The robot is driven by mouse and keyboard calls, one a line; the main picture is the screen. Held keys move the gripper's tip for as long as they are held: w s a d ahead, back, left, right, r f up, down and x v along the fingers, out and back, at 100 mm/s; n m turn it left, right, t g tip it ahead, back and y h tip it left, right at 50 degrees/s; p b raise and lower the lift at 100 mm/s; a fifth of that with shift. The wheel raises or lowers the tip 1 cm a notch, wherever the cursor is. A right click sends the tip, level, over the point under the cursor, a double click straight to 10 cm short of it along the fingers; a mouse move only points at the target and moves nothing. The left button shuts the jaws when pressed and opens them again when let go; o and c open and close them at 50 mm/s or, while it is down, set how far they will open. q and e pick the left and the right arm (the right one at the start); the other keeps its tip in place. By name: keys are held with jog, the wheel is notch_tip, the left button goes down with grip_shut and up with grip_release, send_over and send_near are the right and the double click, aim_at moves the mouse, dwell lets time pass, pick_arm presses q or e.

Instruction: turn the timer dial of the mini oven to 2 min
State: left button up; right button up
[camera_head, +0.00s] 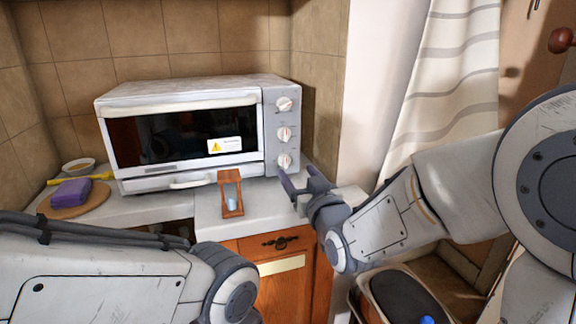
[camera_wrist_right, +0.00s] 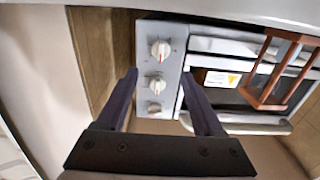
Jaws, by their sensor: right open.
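The white mini oven (camera_head: 185,95) stands on the counter with a column of three white dials on its right panel. They are the top dial (camera_head: 284,103), middle dial (camera_head: 284,133) and bottom dial (camera_head: 284,160). Which is the timer cannot be read, nor can the scale marks. My right gripper (camera_head: 303,180) is open and empty, just in front of and below the bottom dial, apart from it. The right wrist view is upside down; the nearest dial (camera_wrist_right: 160,48) shows a red mark and lies beyond the open fingers (camera_wrist_right: 160,85). My left gripper is out of view.
A wooden hourglass (camera_head: 230,193) stands on the counter just left of my right gripper. A purple sponge (camera_head: 71,192) lies on a round board at the left, beside a small bowl (camera_head: 79,165). A striped curtain (camera_head: 450,75) hangs at the right. A drawer (camera_head: 275,244) is below.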

aim_at(286, 160)
jog(key=x, duration=0.7)
jog(key=shift+w+a+f, duration=0.1)
jog(key=shift+w, duration=0.05)
grip_shut()
